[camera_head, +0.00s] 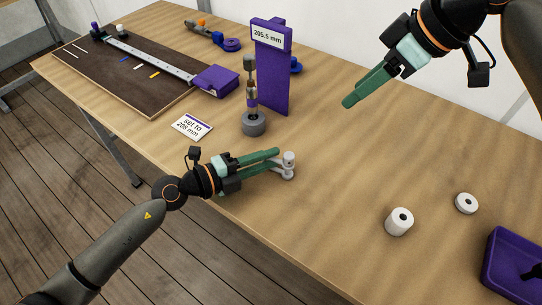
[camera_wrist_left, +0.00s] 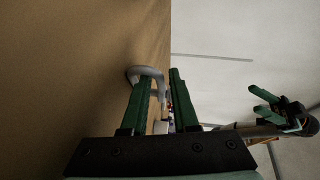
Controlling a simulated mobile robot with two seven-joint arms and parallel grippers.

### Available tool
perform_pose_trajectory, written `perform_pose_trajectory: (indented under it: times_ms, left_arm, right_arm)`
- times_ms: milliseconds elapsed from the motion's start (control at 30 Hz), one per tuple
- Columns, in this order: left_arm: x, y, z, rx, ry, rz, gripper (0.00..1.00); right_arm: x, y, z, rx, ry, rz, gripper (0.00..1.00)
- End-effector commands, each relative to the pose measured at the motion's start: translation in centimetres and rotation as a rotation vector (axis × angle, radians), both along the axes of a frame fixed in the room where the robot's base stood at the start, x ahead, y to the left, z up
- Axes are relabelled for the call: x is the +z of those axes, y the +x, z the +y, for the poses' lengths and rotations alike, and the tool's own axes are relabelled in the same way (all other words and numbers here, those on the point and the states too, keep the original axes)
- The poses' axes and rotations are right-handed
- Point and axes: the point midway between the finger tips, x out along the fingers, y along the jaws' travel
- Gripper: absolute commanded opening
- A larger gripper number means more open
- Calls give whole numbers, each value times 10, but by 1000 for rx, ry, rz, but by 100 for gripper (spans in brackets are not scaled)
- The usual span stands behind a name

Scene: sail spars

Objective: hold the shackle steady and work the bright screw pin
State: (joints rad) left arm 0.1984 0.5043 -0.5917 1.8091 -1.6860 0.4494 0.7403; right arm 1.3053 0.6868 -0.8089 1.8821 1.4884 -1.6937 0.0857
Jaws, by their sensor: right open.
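The grey metal shackle (camera_head: 287,173) is at the tips of my left gripper (camera_head: 274,160) near the table's front edge. A short light cylinder stands up at its end; I cannot tell whether this is the bright screw pin. In the left wrist view the shackle's curved bow (camera_wrist_left: 147,72) shows beyond the left finger of my left gripper (camera_wrist_left: 161,85). The fingers stand apart with part of the shackle between them; I cannot tell if both touch it. My right gripper (camera_head: 364,88) is open and empty, above the table at upper right; it also shows in the left wrist view (camera_wrist_left: 262,103).
A purple stand (camera_head: 271,80) reading 205.5 mm holds an upright turnbuckle-like rod in a grey base (camera_head: 254,124). A dark board (camera_head: 115,75) lies at left, with a "set to 208 mm" card (camera_head: 193,127) nearby. White rollers (camera_head: 399,223) and a purple tray (camera_head: 505,285) are at right.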

Motion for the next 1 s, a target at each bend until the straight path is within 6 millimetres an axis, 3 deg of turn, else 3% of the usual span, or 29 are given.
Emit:
perform_pose_trajectory:
  times_ms: [467, 700, 1000]
  left_arm:
    - [-2, 7, -11, 1, 1, -1, 28]
    - [-2, 7, -11, 1, 1, -1, 1]
    - [-2, 7, -11, 1, 1, -1, 0]
  right_arm:
    - [0, 0, 0, 0, 0, 0, 50]
    - [0, 0, 0, 0, 0, 0, 50]
    - [0, 0, 0, 0, 0, 0, 50]
